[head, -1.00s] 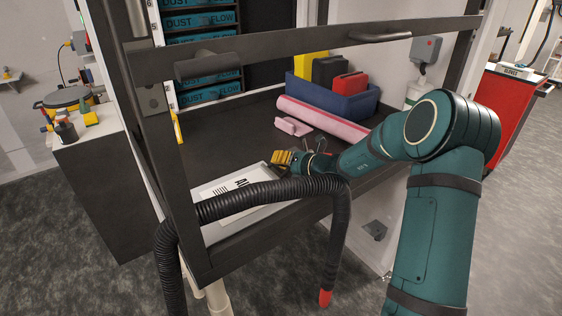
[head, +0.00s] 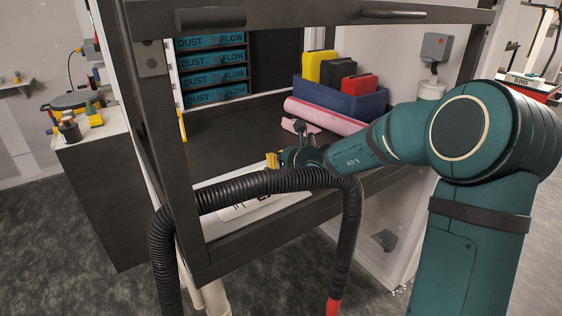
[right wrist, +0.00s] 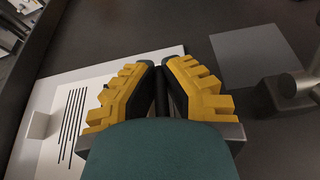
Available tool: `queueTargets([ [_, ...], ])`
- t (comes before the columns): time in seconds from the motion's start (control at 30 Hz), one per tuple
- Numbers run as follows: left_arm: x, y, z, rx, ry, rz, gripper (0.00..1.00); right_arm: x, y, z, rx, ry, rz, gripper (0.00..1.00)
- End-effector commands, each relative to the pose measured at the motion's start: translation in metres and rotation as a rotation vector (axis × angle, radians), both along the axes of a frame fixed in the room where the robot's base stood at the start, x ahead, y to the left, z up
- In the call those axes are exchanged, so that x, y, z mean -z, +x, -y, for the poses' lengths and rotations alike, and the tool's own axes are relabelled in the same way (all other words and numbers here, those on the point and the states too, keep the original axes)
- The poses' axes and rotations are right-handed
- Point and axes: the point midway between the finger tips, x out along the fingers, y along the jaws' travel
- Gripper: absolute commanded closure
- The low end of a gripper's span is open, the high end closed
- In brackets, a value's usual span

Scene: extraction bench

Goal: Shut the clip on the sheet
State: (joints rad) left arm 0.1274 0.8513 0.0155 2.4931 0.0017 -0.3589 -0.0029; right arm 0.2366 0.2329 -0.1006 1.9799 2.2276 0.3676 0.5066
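The white sheet (head: 228,213) lies near the front edge of the dark bench, partly hidden behind a black hose. In the right wrist view the sheet (right wrist: 62,95) shows printed black lines. My right gripper (head: 272,160) is low over the sheet's far edge. In the right wrist view its yellow fingers (right wrist: 161,66) nearly meet on a narrow black bar, which looks like part of the clip (right wrist: 162,92). The clip's jaws are hidden, so I cannot tell whether they are open. My left gripper is not in view.
The corrugated black hose (head: 265,183) loops across the front opening. A dark frame bar (head: 300,17) spans above. A pink roll (head: 325,117) and a blue bin (head: 345,103) stand behind my right arm. A grey square (right wrist: 258,60) lies beyond the sheet.

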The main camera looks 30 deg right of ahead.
Motion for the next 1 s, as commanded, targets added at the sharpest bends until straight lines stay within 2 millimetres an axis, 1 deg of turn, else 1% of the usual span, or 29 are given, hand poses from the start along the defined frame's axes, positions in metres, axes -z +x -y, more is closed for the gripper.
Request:
queueTargets([
  [0.03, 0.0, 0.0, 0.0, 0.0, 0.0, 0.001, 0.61, 0.003, -0.001, -0.003, -0.002, -0.032, -0.005, 1.0],
  [0.2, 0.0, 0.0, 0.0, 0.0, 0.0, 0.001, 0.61, 0.005, -0.001, -0.008, -0.001, -0.139, 0.003, 1.0],
  [0.43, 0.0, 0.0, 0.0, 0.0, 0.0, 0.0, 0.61, 0.007, -0.002, -0.011, -0.001, -0.244, 0.011, 1.0],
  [0.7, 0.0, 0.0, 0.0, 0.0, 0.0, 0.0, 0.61, 0.01, -0.003, -0.013, -0.002, -0.3, 0.012, 1.0],
  [1.0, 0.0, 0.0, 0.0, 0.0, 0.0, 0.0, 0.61, 0.011, -0.003, -0.014, -0.005, -0.307, 0.009, 1.0],
])
